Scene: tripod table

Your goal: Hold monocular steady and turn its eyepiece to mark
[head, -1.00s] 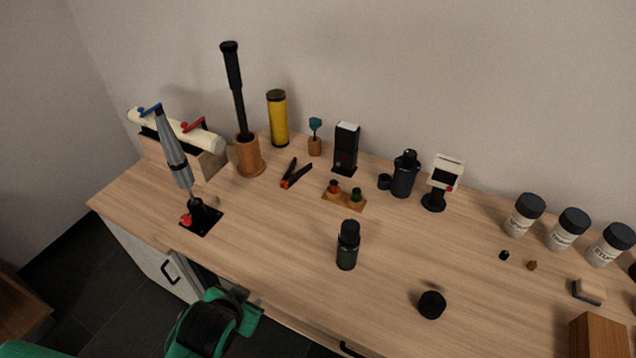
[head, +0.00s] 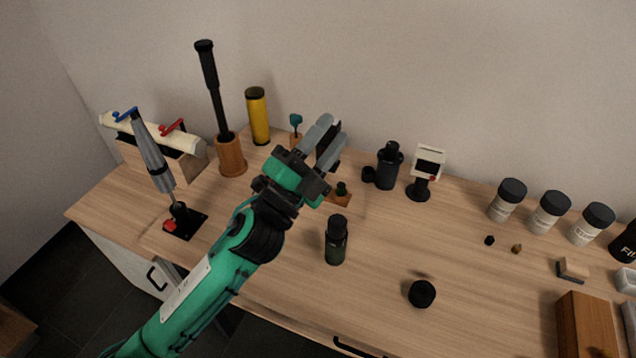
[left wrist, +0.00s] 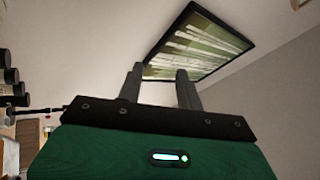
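A dark upright cylinder with a narrower black top (head: 336,240), which looks like the monocular, stands on the front middle of the table (head: 290,265). No mark on its eyepiece can be made out at this size. My left gripper (head: 333,128) is raised above the table, beyond and above the monocular, with its fingers pointing up and away. In the left wrist view its two grey fingers (left wrist: 160,68) are apart with nothing held between them. My right gripper is not in view.
A black round cap (head: 422,293) lies right of the monocular. A grey tool on a stand (head: 152,155) is at left, lidded jars (head: 507,200) at right. Table around the monocular is clear.

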